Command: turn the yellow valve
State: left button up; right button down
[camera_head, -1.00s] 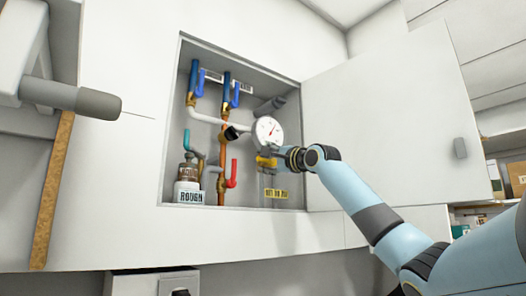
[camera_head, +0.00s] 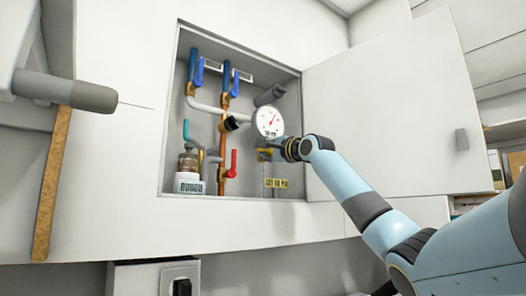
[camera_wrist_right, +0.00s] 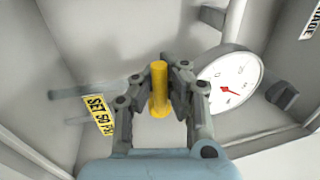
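The yellow valve handle (camera_wrist_right: 159,90) stands between the fingers of my right gripper (camera_wrist_right: 159,78) in the right wrist view. The two fingertips are close against its sides and look shut on it. In the head view my right gripper (camera_head: 272,149) reaches into the wall cabinet, just under the white pressure gauge (camera_head: 268,122). Its fingers hide most of the valve there, with only a little yellow showing. My left gripper is not in view.
Pipes with blue levers (camera_head: 197,74) and a red lever (camera_head: 232,164) stand left of the gauge. A small jar (camera_head: 188,163) sits at lower left. The open cabinet door (camera_head: 390,110) is close on the right. A yellow label (camera_wrist_right: 99,116) is beside the valve.

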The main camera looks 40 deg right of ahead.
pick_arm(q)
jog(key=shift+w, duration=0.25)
pick_arm(e)
jog(key=shift+w+f, duration=0.15)
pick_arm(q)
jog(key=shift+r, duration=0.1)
pick_arm(e)
jog(key=shift+f+n, duration=0.2)
jog(key=shift+n, duration=0.2)
jog(key=shift+f+n+y+p, duration=0.3)
jog(key=shift+n+y, duration=0.1)
jog(key=shift+n, duration=0.3)
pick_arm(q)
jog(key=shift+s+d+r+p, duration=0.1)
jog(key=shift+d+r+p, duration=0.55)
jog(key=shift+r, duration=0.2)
pick_arm(e)
jog(key=shift+s+d+f+n+g+y, duration=0.1)
jog(key=shift+d+f+n+g+y, duration=0.4)
jog(key=shift+n, duration=2.45)
jog(key=shift+s+d+f+n+g+y, duration=0.2)
jog(key=shift+d+f+n+y, duration=0.5)
jog(key=shift+n, duration=2.3)
jog(key=shift+d+f+n+g+y, duration=0.35)
jog(key=shift+d+f+n, duration=0.45)
jog(key=shift+n, duration=2.15)
jog(key=shift+d+r, duration=0.15)
jog(key=shift+d, duration=0.05)
jog(key=c, duration=2)
grip_release()
